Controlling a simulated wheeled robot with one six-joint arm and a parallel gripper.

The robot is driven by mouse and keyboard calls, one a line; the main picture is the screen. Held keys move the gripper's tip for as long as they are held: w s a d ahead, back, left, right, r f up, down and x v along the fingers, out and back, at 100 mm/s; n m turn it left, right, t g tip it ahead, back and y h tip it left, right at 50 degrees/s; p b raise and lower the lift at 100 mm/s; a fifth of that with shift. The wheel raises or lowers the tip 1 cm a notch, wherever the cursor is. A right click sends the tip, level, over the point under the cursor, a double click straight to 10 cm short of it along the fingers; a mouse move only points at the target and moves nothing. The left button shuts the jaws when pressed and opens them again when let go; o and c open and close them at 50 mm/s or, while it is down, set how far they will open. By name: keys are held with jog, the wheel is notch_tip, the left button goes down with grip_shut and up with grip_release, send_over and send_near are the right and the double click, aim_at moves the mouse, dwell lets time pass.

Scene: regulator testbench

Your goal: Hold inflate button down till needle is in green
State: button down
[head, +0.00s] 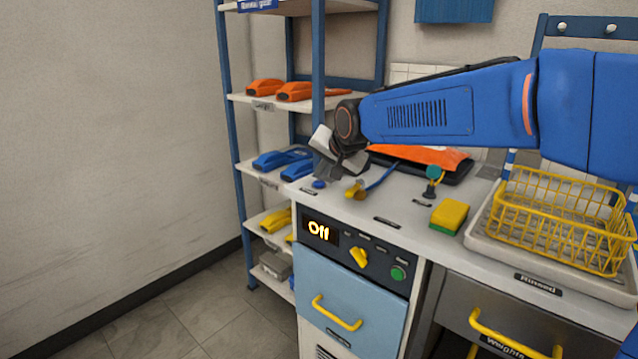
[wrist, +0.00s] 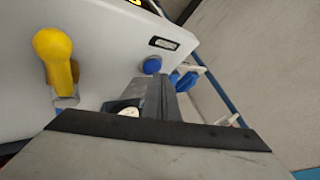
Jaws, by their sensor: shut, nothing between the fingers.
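A round blue button (head: 319,184) sits on the light worktop near its left end, and it shows in the wrist view (wrist: 152,65) beside a small black label. I take it for the inflate button, but the label is too small to read. My gripper (head: 326,174) is shut and empty, just above and beside the button in the head view. In the wrist view its dark fingers (wrist: 160,92) point toward the button; contact cannot be told. A small pale round face (wrist: 128,112) beside the fingers is partly hidden. No needle or green zone can be made out.
A teal-topped fitting (head: 433,174), a sponge (head: 449,216) and a yellow wire basket (head: 560,225) are farther right. A control panel (head: 358,258) reading "Off" is below. Shelves (head: 262,178) stand left.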

aim_at(321, 184)
jog(key=shift+f, duration=0.4)
dwell(0.4)
jog(key=shift+r, duration=0.15)
dwell(2.1)
jog(key=shift+r, duration=0.8)
jog(key=shift+r, duration=2.5)
jog(key=shift+s, duration=0.1)
